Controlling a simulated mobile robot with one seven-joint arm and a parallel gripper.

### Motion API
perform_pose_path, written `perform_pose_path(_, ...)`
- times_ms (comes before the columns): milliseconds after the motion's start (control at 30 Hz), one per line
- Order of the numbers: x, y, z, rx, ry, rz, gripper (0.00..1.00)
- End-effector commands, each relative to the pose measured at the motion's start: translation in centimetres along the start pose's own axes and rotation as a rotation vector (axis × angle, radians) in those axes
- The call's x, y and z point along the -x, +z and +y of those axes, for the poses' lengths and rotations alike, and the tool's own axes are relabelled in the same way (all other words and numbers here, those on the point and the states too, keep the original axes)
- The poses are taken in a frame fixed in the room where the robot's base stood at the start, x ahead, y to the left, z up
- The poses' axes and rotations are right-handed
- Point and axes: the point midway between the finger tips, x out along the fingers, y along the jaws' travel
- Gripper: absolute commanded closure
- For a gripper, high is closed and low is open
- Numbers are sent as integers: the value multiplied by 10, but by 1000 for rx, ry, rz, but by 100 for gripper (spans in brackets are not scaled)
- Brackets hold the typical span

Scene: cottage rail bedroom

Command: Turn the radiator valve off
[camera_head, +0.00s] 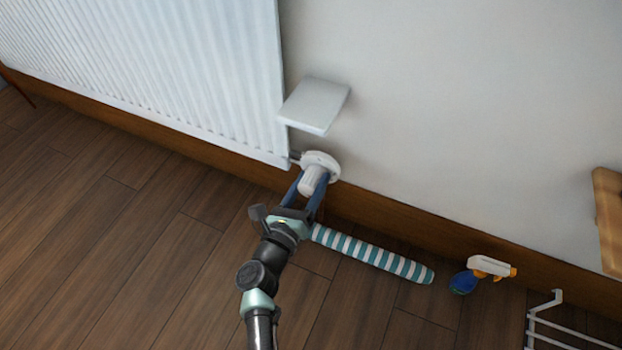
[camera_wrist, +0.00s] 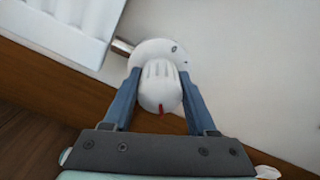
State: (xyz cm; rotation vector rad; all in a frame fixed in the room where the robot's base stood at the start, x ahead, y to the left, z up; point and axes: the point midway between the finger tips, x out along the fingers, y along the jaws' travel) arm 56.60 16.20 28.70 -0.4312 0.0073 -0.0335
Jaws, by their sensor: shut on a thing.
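The radiator valve has a white ribbed knob (camera_head: 312,181) at the lower right corner of the white radiator (camera_head: 200,65). In the wrist view the knob (camera_wrist: 158,92) sits in front of a round white plate (camera_wrist: 165,50), and a short red mark shows on the knob's near end. A metal pipe stub runs from the valve toward the radiator. My gripper (camera_head: 309,190) is shut on the knob, with one blue finger on each side of it. In the wrist view my gripper (camera_wrist: 157,100) shows both fingers against the knob's sides.
A small white shelf (camera_head: 315,104) juts from the wall just above the valve. A teal-and-white striped roll (camera_head: 373,254) lies on the floor by the skirting. A spray bottle (camera_head: 480,274), a white wire rack (camera_head: 560,327) and a wooden piece (camera_head: 608,215) are at right. The left floor is clear.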

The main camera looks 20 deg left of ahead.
Motion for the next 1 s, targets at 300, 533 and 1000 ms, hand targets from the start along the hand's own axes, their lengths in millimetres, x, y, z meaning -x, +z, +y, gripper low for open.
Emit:
perform_pose_path(300, 0, 1, 0, 299, 0, 2, 98)
perform_pose_path(533, 0, 1, 0, 518, 0, 1, 98)
perform_pose_path(1000, 1, 0, 2, 965, 0, 0, 98)
